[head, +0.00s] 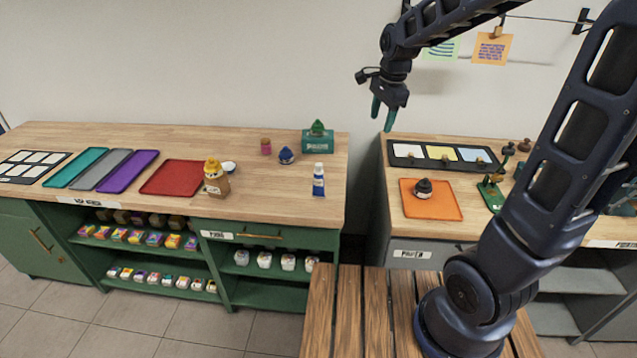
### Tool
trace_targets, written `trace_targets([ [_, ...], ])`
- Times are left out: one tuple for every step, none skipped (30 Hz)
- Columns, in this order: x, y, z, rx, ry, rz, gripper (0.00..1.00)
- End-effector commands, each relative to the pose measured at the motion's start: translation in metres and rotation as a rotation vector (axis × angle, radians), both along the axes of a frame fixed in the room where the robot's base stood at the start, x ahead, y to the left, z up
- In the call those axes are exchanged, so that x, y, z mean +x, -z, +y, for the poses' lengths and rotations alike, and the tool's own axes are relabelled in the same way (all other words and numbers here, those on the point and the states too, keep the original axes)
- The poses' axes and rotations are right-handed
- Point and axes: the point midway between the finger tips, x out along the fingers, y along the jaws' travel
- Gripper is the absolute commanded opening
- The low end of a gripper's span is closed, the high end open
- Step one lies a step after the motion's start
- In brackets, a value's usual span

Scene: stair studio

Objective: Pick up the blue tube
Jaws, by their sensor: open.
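The blue tube (318,181) stands upright, as far as I can tell, near the right front part of the left wooden counter (262,200). It has a white upper end and a blue lower part with a pale label. My gripper (382,115) hangs in the air up and to the right of the tube, above the gap between the two counters. Its green fingers point down, are apart, and hold nothing. Nothing hides the tube.
Near the tube are a brown bottle with a yellow top (216,178), a dark blue object (286,155), a green box (318,141) and a red tray (172,178). An orange mat (431,207) lies on the right counter. A slatted wooden surface (345,310) is in front.

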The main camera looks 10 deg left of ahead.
Motion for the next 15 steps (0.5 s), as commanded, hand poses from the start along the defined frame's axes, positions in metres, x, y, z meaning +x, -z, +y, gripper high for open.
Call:
trace_targets([
  [0.006, 0.009, 0.017, -0.001, 0.043, 0.021, 0.55],
  [0.009, 0.013, 0.026, -0.001, 0.074, 0.031, 0.55],
  [0.012, 0.020, 0.038, -0.001, 0.116, 0.046, 0.55],
  [0.015, 0.024, 0.047, -0.001, 0.149, 0.055, 0.55],
  [0.017, 0.029, 0.056, -0.003, 0.181, 0.064, 0.55],
  [0.020, 0.037, 0.068, -0.004, 0.223, 0.076, 0.55],
  [0.022, 0.041, 0.078, -0.006, 0.256, 0.083, 0.55],
  [0.024, 0.047, 0.087, -0.008, 0.289, 0.092, 0.55],
  [0.025, 0.055, 0.099, -0.012, 0.332, 0.102, 0.55],
  [0.027, 0.060, 0.108, -0.015, 0.364, 0.108, 0.55],
  [0.027, 0.066, 0.118, -0.019, 0.395, 0.115, 0.55],
  [0.028, 0.074, 0.129, -0.023, 0.436, 0.123, 0.55],
  [0.028, 0.079, 0.138, -0.026, 0.464, 0.127, 0.55],
  [0.029, 0.084, 0.145, -0.030, 0.491, 0.132, 0.55],
  [0.028, 0.090, 0.155, -0.035, 0.524, 0.136, 0.55],
])
